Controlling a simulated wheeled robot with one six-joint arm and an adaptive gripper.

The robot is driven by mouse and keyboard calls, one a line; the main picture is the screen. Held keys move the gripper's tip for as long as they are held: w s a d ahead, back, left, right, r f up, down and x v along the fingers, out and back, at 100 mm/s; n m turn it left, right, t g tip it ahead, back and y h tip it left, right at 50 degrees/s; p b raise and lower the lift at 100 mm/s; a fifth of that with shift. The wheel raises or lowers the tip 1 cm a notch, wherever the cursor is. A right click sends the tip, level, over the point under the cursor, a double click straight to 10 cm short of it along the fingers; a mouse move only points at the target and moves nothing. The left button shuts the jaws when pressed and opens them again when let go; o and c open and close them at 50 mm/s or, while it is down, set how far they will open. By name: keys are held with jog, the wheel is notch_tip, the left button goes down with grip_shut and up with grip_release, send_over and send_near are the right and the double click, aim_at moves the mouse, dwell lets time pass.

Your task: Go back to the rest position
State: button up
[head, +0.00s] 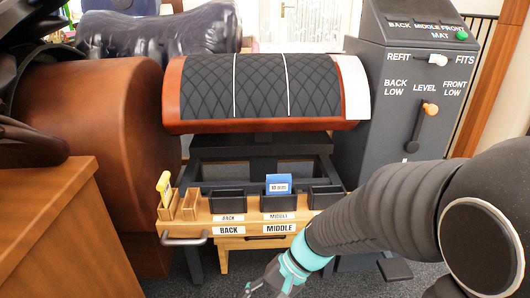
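My arm comes in from the right in the head view, with its teal-ringed wrist low in the middle. My gripper (262,288) is at the bottom edge, partly cut off, in front of and below the wooden tray front. I cannot see whether its fingers are open or shut. The saddle form (260,92) with black quilted padding and a wooden rim stands behind. Two pale lines cross the padding, and a white strip covers its right end. A blue piece (278,184) labelled in white sits in the middle black bin (279,202).
The wooden tray (221,216) has BACK and MIDDLE labels, a grey handle (184,239) and a yellow tool (164,188) at left. A grey control post (405,100) with levers stands right. A brown drum (90,130) and wooden cabinet (45,225) crowd the left. Carpet shows below.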

jog(key=s+d+r+n+t+h+p, duration=0.2)
jog(key=d+r+t+h, duration=0.2)
jog(key=d+r, duration=0.5)
jog(key=s+d+r+n+t+h+p, duration=0.1)
jog(key=s+d+r+t+h+p, duration=0.1)
jog(key=d+r, duration=0.7)
jog(key=shift+r+n+t+h+p, duration=0.35)
jog(key=shift+r+t+h, duration=0.2)
jog(key=shift+t+h, duration=0.45)
